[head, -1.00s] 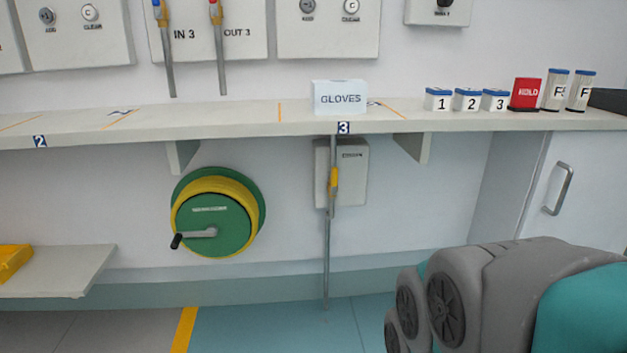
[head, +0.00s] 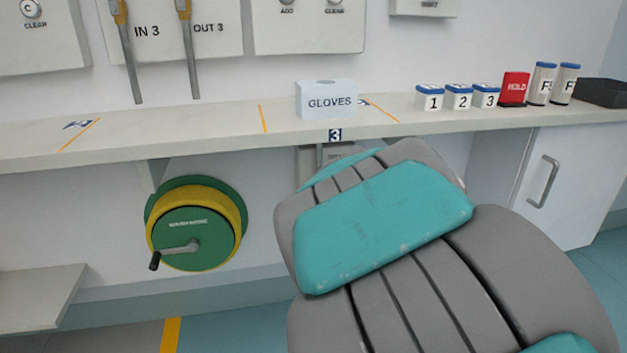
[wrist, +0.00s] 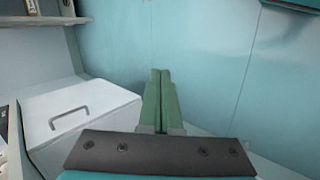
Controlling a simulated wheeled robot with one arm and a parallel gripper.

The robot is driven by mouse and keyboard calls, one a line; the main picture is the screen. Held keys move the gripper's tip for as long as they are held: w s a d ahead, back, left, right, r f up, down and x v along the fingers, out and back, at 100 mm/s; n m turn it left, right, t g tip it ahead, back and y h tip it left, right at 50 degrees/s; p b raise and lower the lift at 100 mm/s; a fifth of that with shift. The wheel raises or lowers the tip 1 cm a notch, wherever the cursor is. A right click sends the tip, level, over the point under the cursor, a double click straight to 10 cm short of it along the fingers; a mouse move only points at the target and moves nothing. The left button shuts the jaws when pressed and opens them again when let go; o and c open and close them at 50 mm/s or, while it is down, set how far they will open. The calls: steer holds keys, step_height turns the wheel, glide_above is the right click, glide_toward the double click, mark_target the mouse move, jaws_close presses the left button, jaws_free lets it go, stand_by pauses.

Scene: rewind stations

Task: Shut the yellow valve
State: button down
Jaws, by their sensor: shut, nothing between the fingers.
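The pipe with the yellow valve under the shelf at station 3 is hidden behind my arm in the head view. Only the top of the grey box (head: 310,165) at that spot shows there. My gripper (wrist: 160,74) shows in the wrist view, its two green fingers shut together and empty. It points at a plain teal surface, with no valve in view. In the head view my arm covers the lower right and my fingers are not seen. Yellow fittings (head: 119,10) also sit on the IN 3 and OUT 3 pipes.
The white shelf (head: 230,138) holds a gloves box (head: 327,100), numbered tubs (head: 458,97) and a red HOLD box (head: 514,89). A green and yellow crank reel (head: 195,225) hangs below. A white cabinet (head: 570,180) stands right; a handled white box (wrist: 80,125) is left of my gripper.

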steer(key=w+a+r+n+t+h+p, duration=0.1)
steer(key=w+a+r+n+t+h, duration=0.1)
steer(key=w+a+r+t, duration=0.5)
steer(key=w+a+n+h+p, duration=0.1)
steer(key=w+a+n+h, duration=0.1)
steer(key=w+a, duration=0.6)
steer(key=w+a+f+n+t+y, duration=0.1)
steer(key=w+a+n+t, duration=0.2)
steer(key=a, duration=0.7)
steer(key=w+a+f+n+t+y+p, duration=0.1)
steer(key=w+a+n+t+y, duration=0.1)
steer(key=a, duration=0.8)
steer(key=w+n+t, duration=0.1)
steer(key=w+t, duration=0.1)
steer(key=t, duration=0.1)
steer(key=shift+a+f+n, duration=0.3)
steer(key=shift+a, duration=0.05)
steer(key=shift+w, duration=0.15)
steer(key=s+d+p+x, duration=0.1)
steer(key=d+x, duration=0.1)
steer(key=x, duration=1.1)
steer(key=shift+s, duration=0.25)
